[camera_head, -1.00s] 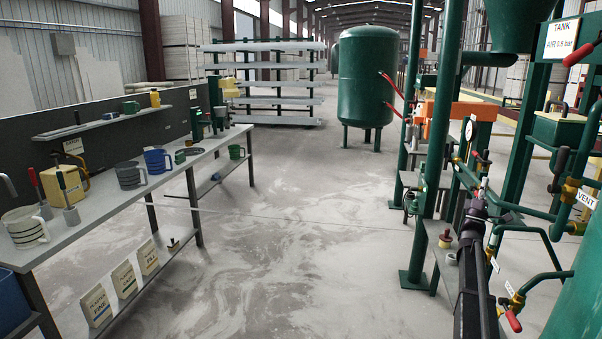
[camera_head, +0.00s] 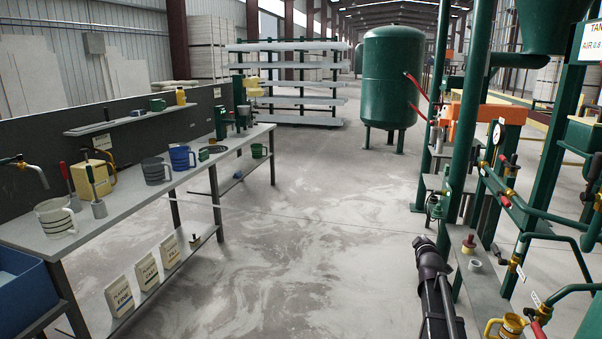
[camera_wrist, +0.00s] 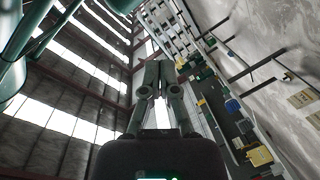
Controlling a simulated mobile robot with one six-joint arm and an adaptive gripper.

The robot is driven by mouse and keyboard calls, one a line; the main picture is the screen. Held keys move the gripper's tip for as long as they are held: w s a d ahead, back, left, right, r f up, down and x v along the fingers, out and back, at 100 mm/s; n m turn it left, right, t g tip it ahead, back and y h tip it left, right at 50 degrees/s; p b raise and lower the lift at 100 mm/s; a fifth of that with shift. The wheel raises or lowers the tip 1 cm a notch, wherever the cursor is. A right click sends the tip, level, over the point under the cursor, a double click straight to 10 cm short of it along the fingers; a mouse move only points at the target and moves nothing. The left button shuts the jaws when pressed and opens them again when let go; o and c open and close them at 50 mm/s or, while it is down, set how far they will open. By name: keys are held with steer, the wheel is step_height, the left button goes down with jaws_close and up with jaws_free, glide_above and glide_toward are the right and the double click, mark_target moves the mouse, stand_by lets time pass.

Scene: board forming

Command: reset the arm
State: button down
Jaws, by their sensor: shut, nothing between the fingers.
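My gripper (camera_wrist: 159,67) shows in the middle of the wrist view. Its two fingers are together, with nothing between them. It points into open air, with the hall roof on the left of that view and the workbench tilted on the right. It touches nothing that I can see. In the head view only a dark part of my arm shows at the lower right, and the gripper is not seen there.
A long workbench (camera_head: 124,203) on the left holds mugs and tools, with a blue bin (camera_head: 22,292) at its near end. Green pipework and a yellow mug (camera_head: 507,326) are close right of my arm. A green tank (camera_head: 391,75) stands farther back. The middle floor is clear.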

steer(key=s+a+f+m+g+y, duration=0.4)
steer(key=s+a+f+g, duration=0.4)
steer(key=s+a+f, duration=0.55)
steer(key=s+a+f+m+g, duration=0.1)
steer(key=s+a, duration=0.4)
steer(key=s, duration=0.5)
steer(key=s+a+f+m+g, duration=0.1)
steer(key=s+a+m+g, duration=0.2)
steer(key=s, duration=0.7)
steer(key=a+g, duration=0.2)
steer(key=g, duration=0.1)
steer(key=shift+s, duration=0.2)
steer(key=shift+a, duration=0.1)
